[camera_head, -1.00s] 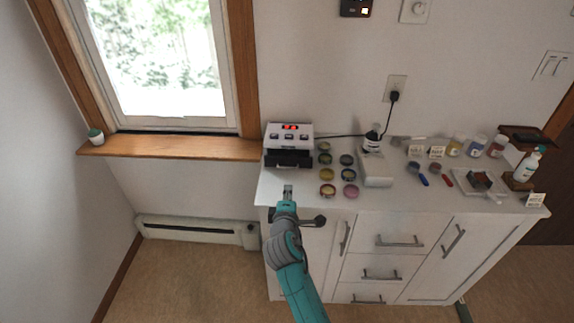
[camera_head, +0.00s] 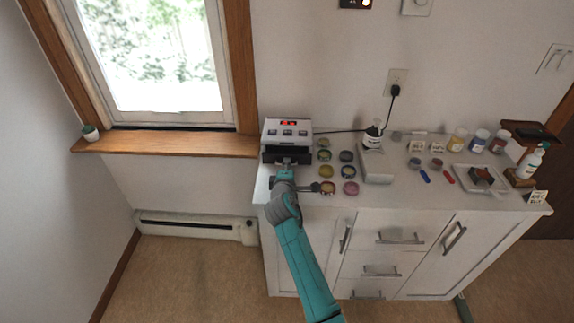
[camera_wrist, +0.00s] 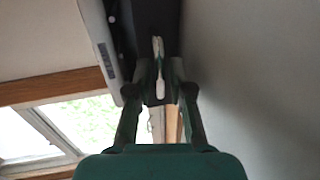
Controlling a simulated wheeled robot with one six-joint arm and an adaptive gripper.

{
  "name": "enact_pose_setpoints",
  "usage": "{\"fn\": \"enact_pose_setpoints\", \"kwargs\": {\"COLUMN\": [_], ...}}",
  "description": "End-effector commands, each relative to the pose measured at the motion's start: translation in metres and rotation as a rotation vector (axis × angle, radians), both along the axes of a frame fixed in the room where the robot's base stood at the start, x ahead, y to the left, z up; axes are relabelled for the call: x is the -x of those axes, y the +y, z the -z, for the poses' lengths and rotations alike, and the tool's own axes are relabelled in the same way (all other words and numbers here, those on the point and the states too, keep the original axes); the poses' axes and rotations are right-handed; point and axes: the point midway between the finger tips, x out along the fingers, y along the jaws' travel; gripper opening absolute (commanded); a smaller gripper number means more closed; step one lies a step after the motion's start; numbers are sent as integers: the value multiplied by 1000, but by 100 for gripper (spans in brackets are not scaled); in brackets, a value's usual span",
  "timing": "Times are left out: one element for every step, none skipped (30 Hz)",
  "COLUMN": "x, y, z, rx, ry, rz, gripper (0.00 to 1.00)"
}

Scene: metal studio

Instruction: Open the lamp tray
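The lamp is a white box (camera_head: 287,127) with a red lit display and several small buttons, at the left end of the white counter. Its black tray (camera_head: 268,157) is low on the front; the tray's dark face fills the top of the wrist view (camera_wrist: 150,25). A pale handle (camera_wrist: 159,68) stands out from it. My gripper (camera_head: 287,165) is at the tray front. In the wrist view my gripper's fingers (camera_wrist: 160,85) are spread, one on each side of the handle, with narrow gaps that look clear. How far out the tray sits is hard to tell.
Several round colored tins (camera_head: 326,171) stand just right of my gripper. A cord runs from the lamp to the wall outlet (camera_head: 397,80). The window sill (camera_head: 165,143) is to the left.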

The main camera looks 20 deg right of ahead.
Motion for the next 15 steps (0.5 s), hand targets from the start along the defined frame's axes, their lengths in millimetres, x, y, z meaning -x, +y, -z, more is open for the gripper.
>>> {"fn": "enact_pose_setpoints", "kwargs": {"x": [-5, -7, -9, -11, -12, -13, -13, -14, -14, -14, -14, -14, -14, -14, -14], "y": [-2, -2, -3, -3, -4, -4, -4, -4, -4, -4, -4, -4, -5, -4, -5], "z": [1, 2, 2, 2, 3, 3, 3, 3, 3, 3, 3, 3, 3, 3, 3], "rx": [0, 0, -1, -1, -1, -1, -1, -1, -1, -1, 0, 0, 0, 0, 0], "ry": [0, 1, 0, 0, 0, 1, 1, 0, 0, 0, 0, 0, 0, 0, 0], "rz": [0, 0, 0, 0, 0, 0, 0, 0, 0, 0, 0, 0, 0, 0, 0], "gripper": [21, 21, 21, 21, 21, 21, 21, 21, 21, 21, 21, 21, 21, 21, 18]}}
